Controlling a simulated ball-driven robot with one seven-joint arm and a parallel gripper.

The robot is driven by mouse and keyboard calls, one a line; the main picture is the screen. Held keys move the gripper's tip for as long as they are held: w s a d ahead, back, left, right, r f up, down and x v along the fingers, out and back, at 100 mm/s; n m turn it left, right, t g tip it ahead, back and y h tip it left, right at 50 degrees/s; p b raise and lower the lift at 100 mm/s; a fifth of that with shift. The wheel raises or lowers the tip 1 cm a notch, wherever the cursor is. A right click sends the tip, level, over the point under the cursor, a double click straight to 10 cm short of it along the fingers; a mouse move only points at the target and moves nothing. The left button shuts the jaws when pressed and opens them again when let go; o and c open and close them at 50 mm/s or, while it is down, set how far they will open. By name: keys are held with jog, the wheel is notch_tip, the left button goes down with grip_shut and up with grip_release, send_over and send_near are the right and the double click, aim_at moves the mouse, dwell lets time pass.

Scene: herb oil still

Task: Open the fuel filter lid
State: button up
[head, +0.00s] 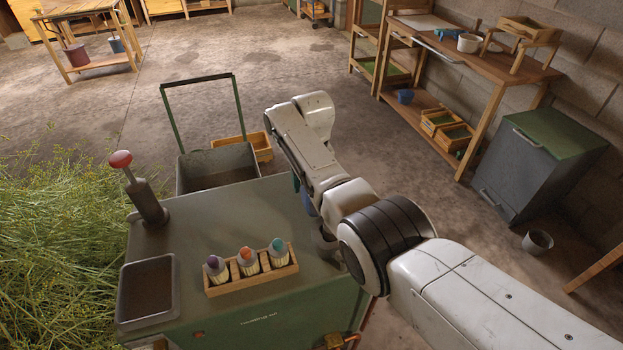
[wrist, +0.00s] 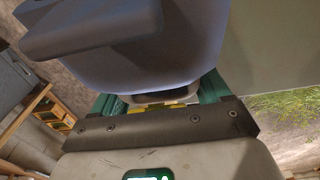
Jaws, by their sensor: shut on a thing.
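A blue lid-like part (wrist: 130,50) fills the upper middle of the wrist view, very close to the camera, with a thick ledge at its upper left. I take it for the fuel filter lid. My gripper (wrist: 162,98), with teal fingers, is shut on its near edge. In the head view a sliver of blue (head: 309,203) shows beside my arm, which hides most of it and most of my gripper. A dark grey round body (head: 325,241) stands just below it on the green cabinet top. How far the lid is tilted from that body I cannot tell.
The cabinet top (head: 205,245) also carries a wooden rack (head: 252,281) with several capped bottles, a dark tray (head: 148,291) and a red-knobbed lever (head: 145,190). A cart (head: 218,165) stands behind. Cut herbs (head: 55,235) lie left; a workbench (head: 470,60) is at right.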

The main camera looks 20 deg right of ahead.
jog(key=shift+s+f, duration=0.35)
jog(key=shift+f, duration=0.1)
jog(key=o, duration=1.4)
jog(key=shift+w+r, duration=0.1)
jog(key=shift+r, duration=0.2)
notch_tip(320, 180, up, 11)
jog(key=shift+f, duration=0.2)
